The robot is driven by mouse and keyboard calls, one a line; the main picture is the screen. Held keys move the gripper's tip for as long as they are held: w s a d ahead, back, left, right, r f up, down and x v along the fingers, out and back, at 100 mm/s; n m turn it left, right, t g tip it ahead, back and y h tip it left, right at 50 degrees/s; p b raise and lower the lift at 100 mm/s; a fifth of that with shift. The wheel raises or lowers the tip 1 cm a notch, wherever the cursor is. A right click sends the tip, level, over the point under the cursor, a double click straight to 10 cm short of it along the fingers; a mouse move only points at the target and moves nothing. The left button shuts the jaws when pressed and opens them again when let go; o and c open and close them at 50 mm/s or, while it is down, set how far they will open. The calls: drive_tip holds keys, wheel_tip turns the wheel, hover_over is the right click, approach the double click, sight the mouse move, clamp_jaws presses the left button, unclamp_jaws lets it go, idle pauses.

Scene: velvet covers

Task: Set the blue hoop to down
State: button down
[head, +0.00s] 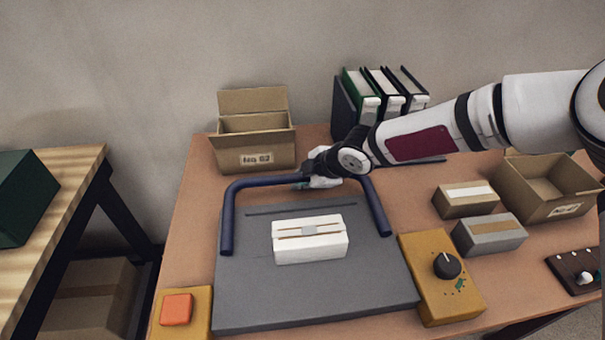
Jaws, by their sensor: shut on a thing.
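The blue hoop (236,190) is a dark blue U-shaped bar over the grey plate (325,303) on the table. Its crossbar runs along the back, and its two side bars come toward the front at the plate's left and right sides. My gripper (308,180) is at the crossbar, right of its middle, and is shut on it. The wrist and fingers hide part of the crossbar and the right corner. A white box (311,249) with a tan strip lies on the plate, between the side bars.
An open carton (256,150) and upright binders (378,95) stand behind the hoop. Right are small boxes (489,235), another open carton (546,188) and a yellow dial panel (441,295). An orange button (177,309) sits front left. The plate's front is clear.

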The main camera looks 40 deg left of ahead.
drive_tip(key=shift+s+d+f, duration=0.25)
drive_tip(key=shift+f, duration=0.1)
drive_tip(key=c, duration=1.5)
unclamp_jaws()
drive_tip(key=shift+c, duration=0.2)
drive_tip(key=shift+o, duration=0.6)
drive_tip(key=shift+r, duration=0.2)
drive_tip(key=shift+w+d+r, duration=0.1)
drive_tip(key=shift+r, duration=0.15)
drive_tip(key=v, duration=1.1)
drive_tip(key=shift+r, duration=0.2)
drive_tip(key=shift+d, duration=0.1)
